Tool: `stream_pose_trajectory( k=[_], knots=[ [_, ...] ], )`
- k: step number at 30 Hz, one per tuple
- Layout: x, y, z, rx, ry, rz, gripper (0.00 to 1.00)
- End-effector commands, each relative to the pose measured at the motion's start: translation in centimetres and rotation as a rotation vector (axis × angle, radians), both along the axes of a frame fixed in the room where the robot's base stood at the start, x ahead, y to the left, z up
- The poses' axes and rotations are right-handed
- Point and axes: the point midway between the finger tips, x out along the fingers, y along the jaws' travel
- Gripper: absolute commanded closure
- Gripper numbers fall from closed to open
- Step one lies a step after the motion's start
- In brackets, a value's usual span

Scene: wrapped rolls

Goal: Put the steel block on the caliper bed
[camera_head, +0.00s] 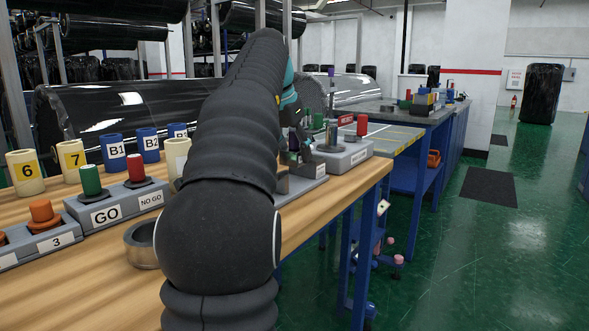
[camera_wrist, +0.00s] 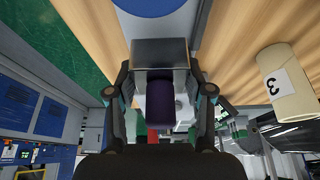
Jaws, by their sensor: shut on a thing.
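My gripper (camera_wrist: 160,72) is shut on the steel block (camera_wrist: 160,50), a grey metal piece between the fingertips with a dark purple round knob (camera_wrist: 164,105) toward the wrist camera. In the head view my arm hides most of the gripper and the block; only dark and purple bits show beside the arm. A grey fixture base (camera_head: 342,158) with a label, a metal post and a red-topped piece stands at the bench's far right end. I cannot tell for sure which fixture is the caliper bed.
In the wrist view a cream cup marked 3 (camera_wrist: 289,85) is at the right.

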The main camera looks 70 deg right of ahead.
Motion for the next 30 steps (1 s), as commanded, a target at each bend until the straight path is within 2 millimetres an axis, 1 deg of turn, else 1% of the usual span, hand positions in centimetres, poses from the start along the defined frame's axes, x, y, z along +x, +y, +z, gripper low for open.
stream_pose_trajectory(
  k=[6, 9, 23, 24, 26, 30],
  knots=[
    [0.0, 0.0, -2.8, 0.0, 0.0, 0.0, 1.0],
    [-0.1, 0.1, -3.6, -0.001, 0.0, 0.0, 1.0],
    [-0.1, 0.0, -4.2, -0.001, 0.0, -0.001, 1.0],
    [-0.1, 0.0, -4.2, 0.001, 0.001, 0.0, 0.39],
    [-0.1, 0.0, -4.2, 0.001, 0.0, 0.0, 0.24],
    [-0.1, 0.0, -4.2, 0.001, 0.0, 0.0, 0.23]
  ],
)
